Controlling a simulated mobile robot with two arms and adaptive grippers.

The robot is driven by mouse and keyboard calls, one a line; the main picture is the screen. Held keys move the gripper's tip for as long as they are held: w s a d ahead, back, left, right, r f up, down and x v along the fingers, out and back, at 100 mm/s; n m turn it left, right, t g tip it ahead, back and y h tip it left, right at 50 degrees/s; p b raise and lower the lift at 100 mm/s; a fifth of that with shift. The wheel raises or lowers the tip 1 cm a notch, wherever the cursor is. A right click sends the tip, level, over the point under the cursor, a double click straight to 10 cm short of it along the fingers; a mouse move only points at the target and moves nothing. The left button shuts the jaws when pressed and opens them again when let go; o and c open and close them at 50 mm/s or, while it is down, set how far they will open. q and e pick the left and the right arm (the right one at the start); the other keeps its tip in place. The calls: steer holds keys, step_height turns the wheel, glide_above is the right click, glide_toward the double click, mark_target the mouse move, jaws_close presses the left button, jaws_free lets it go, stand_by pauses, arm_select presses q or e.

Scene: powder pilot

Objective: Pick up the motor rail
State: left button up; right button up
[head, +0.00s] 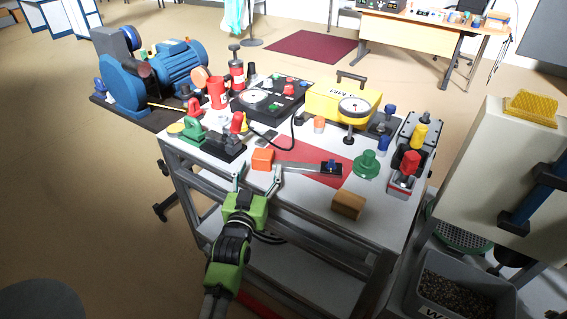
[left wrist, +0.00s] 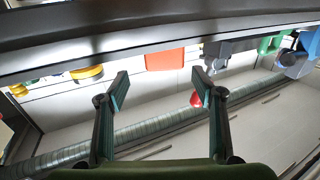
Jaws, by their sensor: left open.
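The thing that best fits the motor rail is a flat grey metal bar (head: 300,166) with a dark, blue-topped block (head: 331,169) at its right end. It lies on the table, partly over a red mat (head: 322,180). An orange block (head: 262,159) is at its left end; I cannot tell whether they are joined. My left gripper (head: 257,177) is open and empty at the table's front edge, its fingers either side of the orange block's line. In the left wrist view the orange block (left wrist: 165,59) shows beyond the gap between the open fingers (left wrist: 160,88). My right gripper is out of view.
A wooden block (head: 348,205) stands at the table's front right, and a green knob (head: 367,165) behind it. A black fixture (head: 223,146) is left of the orange block. A yellow case (head: 342,102) and a black panel (head: 268,100) stand farther back.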

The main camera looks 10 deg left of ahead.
mark_target(262, 155)
arm_select(q)
steer(key=w, duration=0.2)
steer(key=w+a+p, duration=0.1)
steer(key=w, duration=0.2)
steer(key=shift+r, duration=0.15)
steer(key=shift+w, duration=0.6)
steer(key=c, duration=1.6)
steer(key=shift+c, duration=0.5)
steer(key=shift+r, duration=0.2)
